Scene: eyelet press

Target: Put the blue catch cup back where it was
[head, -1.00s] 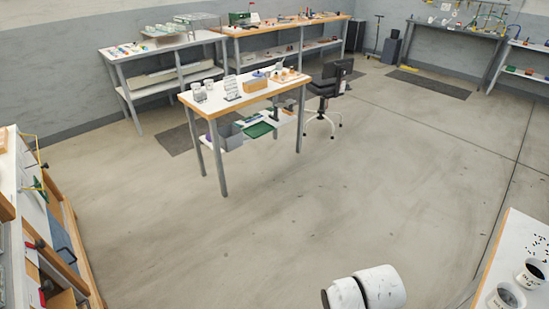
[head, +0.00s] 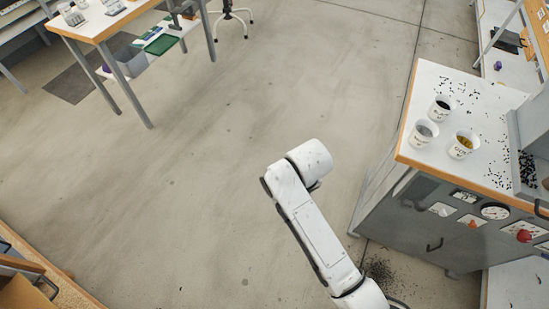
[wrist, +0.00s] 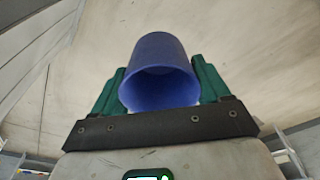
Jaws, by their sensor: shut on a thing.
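The blue catch cup (wrist: 160,72) is held in my gripper (wrist: 160,85), seen in the wrist view. The green fingers press on its left and right sides. The cup's open mouth faces the wrist camera and its inside looks empty as far as it shows. Behind the cup is only blurred floor, so it is held in the air. In the head view my white arm shows at the bottom middle, but the gripper and the cup are out of sight there.
A grey cabinet with a white top (head: 425,85) stands at right, with several white cups (head: 424,132), scattered dark bits, and dials and knobs on its front. Dark bits lie on the floor (head: 380,272) by it. A white table (head: 95,25) is at upper left. The middle floor is clear.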

